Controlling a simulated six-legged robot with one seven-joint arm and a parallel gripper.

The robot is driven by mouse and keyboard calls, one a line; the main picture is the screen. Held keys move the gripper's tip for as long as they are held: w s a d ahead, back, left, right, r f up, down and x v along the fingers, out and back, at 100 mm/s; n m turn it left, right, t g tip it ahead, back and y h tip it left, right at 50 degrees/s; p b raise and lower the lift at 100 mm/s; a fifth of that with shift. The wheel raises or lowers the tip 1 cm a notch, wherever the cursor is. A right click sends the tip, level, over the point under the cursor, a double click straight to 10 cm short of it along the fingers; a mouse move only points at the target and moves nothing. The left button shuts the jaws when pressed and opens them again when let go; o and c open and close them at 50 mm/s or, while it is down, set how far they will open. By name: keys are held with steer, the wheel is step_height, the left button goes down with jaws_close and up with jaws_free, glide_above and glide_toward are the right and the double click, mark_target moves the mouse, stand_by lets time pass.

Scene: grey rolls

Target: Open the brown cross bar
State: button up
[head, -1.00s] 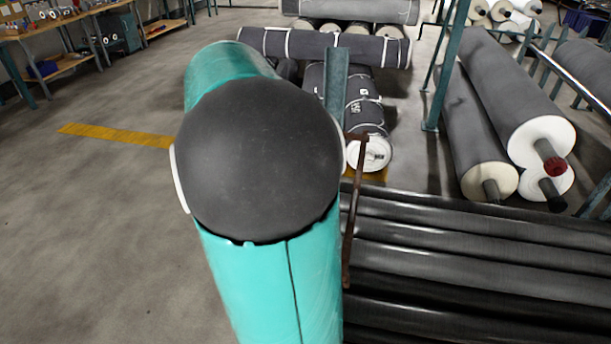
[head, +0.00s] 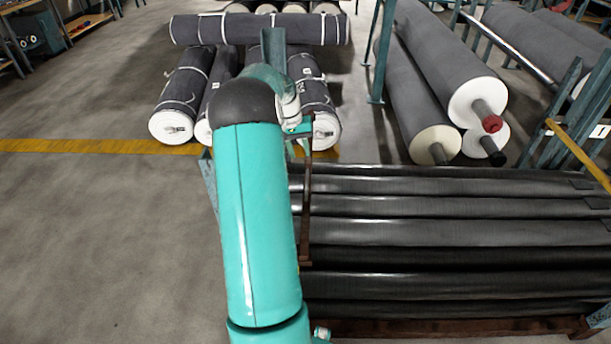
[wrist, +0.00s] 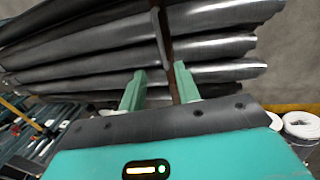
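The brown cross bar (head: 306,205) stands as a thin, dark brown upright strip at the left end of the stacked dark rolls in the head view. In the wrist view the bar (wrist: 163,35) runs down from the top edge toward my gripper (wrist: 160,88). The two teal fingers are apart, and the bar's lower part lies in the gap between them, closer to the right finger. I cannot tell whether it touches that finger. In the head view my gripper is mostly hidden behind my arm, near the bar's upper end.
The stacked dark rolls (head: 450,235) fill the lower right. Grey rolls with white ends (head: 178,100) lie beyond my arm. Large rolls (head: 425,80) and green rack posts stand at the right. Open floor (head: 90,240) lies at the left, crossed by a yellow line (head: 90,146).

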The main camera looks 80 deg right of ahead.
mark_target(307, 180)
steer(key=f, duration=0.3)
steer(key=s+f, duration=0.1)
steer(key=f, duration=0.3)
steer(key=s+f, duration=0.1)
steer(key=f, duration=0.3)
steer(key=shift+d, duration=0.25)
jaws_close()
